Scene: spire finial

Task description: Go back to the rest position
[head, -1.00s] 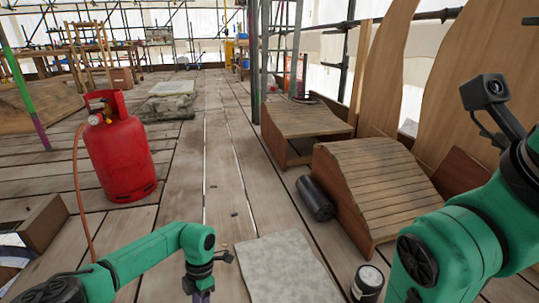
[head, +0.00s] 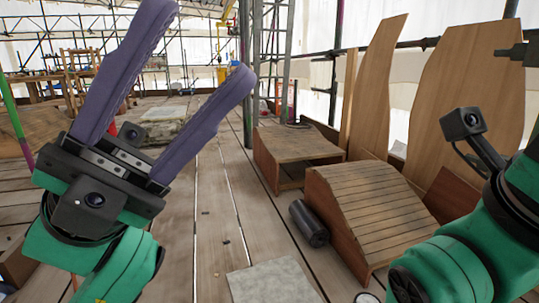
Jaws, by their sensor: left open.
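My left gripper (head: 196,73) is raised large in the left of the head view. Its two purple fingers point up and stand apart, with nothing between them. The fingers of my right gripper do not show.
Two slatted wooden boxes (head: 367,205) (head: 300,143) stand on the plank floor right of centre. A black cylinder (head: 308,223) lies beside the nearer one. A grey slab (head: 272,283) lies at the bottom. Curved wooden panels (head: 465,85) lean at the right.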

